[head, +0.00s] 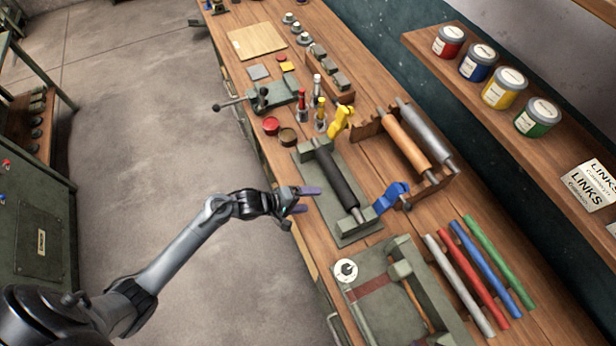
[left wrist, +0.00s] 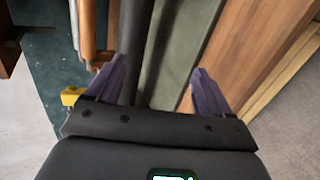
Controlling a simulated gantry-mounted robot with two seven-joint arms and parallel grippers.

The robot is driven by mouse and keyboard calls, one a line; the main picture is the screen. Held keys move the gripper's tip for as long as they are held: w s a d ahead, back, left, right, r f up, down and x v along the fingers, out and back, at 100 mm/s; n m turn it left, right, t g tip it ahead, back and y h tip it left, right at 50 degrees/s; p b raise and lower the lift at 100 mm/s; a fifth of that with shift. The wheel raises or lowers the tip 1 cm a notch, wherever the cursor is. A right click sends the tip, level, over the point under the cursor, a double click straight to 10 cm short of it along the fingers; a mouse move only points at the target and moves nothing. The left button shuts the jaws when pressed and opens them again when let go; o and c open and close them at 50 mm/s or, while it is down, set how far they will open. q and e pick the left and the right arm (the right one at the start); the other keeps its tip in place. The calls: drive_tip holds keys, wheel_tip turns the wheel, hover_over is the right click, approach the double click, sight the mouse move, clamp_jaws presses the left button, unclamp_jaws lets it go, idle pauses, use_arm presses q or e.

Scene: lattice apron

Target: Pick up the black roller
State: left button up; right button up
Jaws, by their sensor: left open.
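The black roller (head: 338,180) lies in a green-grey fixture (head: 349,236) on the wooden bench, between a yellow clamp (head: 341,122) and a blue clamp (head: 391,196). My left gripper (head: 310,199) is open and empty, beside the roller's left side near the bench edge. In the left wrist view, the black roller (left wrist: 138,40) runs upward between the spread purple fingers (left wrist: 157,78), closer to the left finger. I cannot tell the exact gap to it. My right gripper is not in view.
A wooden rack with an orange roller (head: 404,138) and a grey roller (head: 428,140) stands to the right. A vise-like tool (head: 400,290) and several coloured rods (head: 487,262) lie nearer. Small red and brown tins (head: 271,125) stand behind. Paint cans sit on a shelf (head: 560,140).

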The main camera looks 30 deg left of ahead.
use_arm(q)
drive_tip(key=t+b, duration=0.1)
approach(330, 177)
drive_tip(key=f, duration=0.2)
drive_tip(key=x, duration=0.2)
drive_tip(key=r+x, duration=0.1)
drive_tip(key=x, duration=0.2)
drive_tip(key=shift+w+d+b, duration=0.25)
drive_tip(key=shift+w+b, duration=0.1)
drive_tip(key=shift+w, duration=0.05)
drive_tip(key=shift+x, duration=2.6)
drive_tip(key=shift+w+d+f, duration=0.15)
drive_tip(key=shift+w+d, duration=0.15)
drive_tip(key=shift+w, duration=0.1)
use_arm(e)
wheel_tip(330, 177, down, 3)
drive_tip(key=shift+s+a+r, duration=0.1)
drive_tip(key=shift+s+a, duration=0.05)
use_arm(q)
drive_tip(key=c, duration=1.5)
clamp_jaws()
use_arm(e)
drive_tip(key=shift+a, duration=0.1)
